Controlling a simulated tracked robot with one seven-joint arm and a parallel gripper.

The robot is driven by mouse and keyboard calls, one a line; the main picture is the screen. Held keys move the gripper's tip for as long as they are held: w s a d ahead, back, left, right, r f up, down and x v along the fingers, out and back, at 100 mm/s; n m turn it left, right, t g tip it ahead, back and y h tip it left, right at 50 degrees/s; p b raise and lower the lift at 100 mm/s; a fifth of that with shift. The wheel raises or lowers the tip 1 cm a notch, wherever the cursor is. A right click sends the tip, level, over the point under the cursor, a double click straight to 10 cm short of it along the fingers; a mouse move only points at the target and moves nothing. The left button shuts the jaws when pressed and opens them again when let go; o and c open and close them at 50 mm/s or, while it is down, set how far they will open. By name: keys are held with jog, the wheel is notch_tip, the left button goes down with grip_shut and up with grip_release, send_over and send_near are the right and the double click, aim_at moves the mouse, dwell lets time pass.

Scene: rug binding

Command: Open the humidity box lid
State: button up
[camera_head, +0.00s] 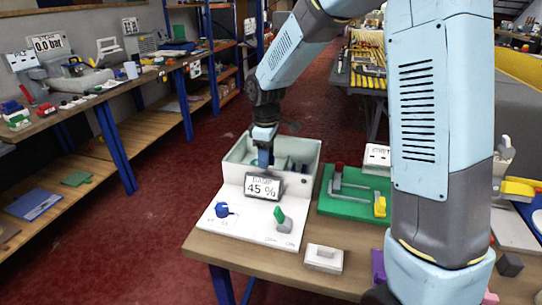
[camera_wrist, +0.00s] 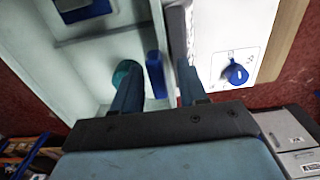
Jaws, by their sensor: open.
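The humidity box (camera_head: 235,168) is a pale box on the bench, with a display reading 45 % (camera_head: 263,187) at its front. Its top looks open, with dark and teal items inside; I cannot make out a separate lid. On the white plate in front are a blue knob (camera_head: 223,210) and a green-tipped lever (camera_head: 282,219). My gripper (camera_head: 264,158) points down at the box's front side, behind the display. In the wrist view my open gripper (camera_wrist: 158,66) has one finger over the interior and one over the plate side; contact is unclear. The knob also shows there (camera_wrist: 236,74).
A green board with a grey track and yellow block (camera_head: 380,207) stands right of the box. A small white block (camera_head: 323,258) lies near the bench's front edge. My arm hides part of the right side. A long shelf bench (camera_head: 95,95) runs along the left wall.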

grip_shut()
dwell(0.3)
